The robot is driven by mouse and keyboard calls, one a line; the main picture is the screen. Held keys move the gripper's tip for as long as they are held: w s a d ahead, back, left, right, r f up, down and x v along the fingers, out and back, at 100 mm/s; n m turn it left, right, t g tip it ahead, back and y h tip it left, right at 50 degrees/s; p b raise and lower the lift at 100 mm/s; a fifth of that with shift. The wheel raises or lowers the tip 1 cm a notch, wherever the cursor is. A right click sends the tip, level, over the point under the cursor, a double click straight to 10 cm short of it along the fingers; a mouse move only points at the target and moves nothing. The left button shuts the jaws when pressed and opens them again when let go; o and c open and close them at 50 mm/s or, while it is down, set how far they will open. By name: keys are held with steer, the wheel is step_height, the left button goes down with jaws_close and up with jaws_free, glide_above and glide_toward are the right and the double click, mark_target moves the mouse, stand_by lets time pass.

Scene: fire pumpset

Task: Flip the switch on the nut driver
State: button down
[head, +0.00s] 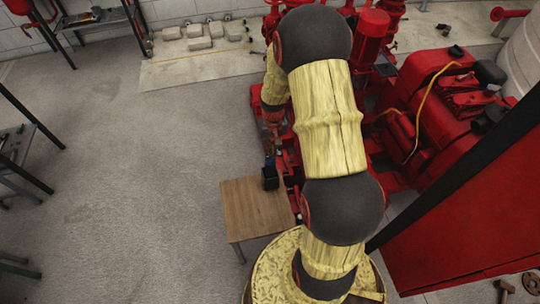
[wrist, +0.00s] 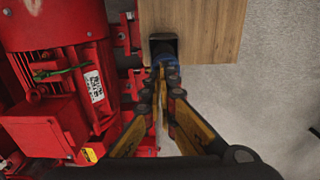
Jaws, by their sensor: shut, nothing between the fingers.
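A dark block-like tool, apparently the nut driver (head: 270,180), stands at the edge of a small wooden table (head: 243,208). In the wrist view the dark nut driver (wrist: 163,40) shows at the table's near edge (wrist: 208,52), just beyond my fingertips. My gripper (wrist: 165,72) is shut and empty, its tips close together beside the tool. A blue patch at the tips hides part of the tool, and I cannot tell contact. In the head view my gripper (head: 270,148) is small and partly hidden beside my arm. I cannot make out the switch.
A red pump motor (wrist: 55,60) stands close to the left of my gripper in the wrist view. A red engine (head: 440,105) and a red cabinet (head: 460,225) are at the right. Open grey floor (head: 130,180) lies left of the table.

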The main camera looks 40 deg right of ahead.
steer(key=shift+r+p, duration=2.15)
steer(key=shift+r, duration=1)
steer(key=shift+s, duration=0.1)
steer(key=s+a+r+n+t, duration=0.1)
steer(key=s+a+r, duration=0.4)
steer(key=r, duration=0.6)
steer(key=s+a+r+n+t, duration=0.2)
steer(key=s+a+r, duration=0.3)
steer(key=a+r, duration=0.4)
steer(key=s+a+r+n+t, duration=0.2)
steer(key=s+a+r, duration=0.4)
steer(key=r, duration=0.7)
steer(key=shift+a+t, duration=0.3)
steer(key=shift+a, duration=0.8)
steer(key=shift+a, duration=0.1)
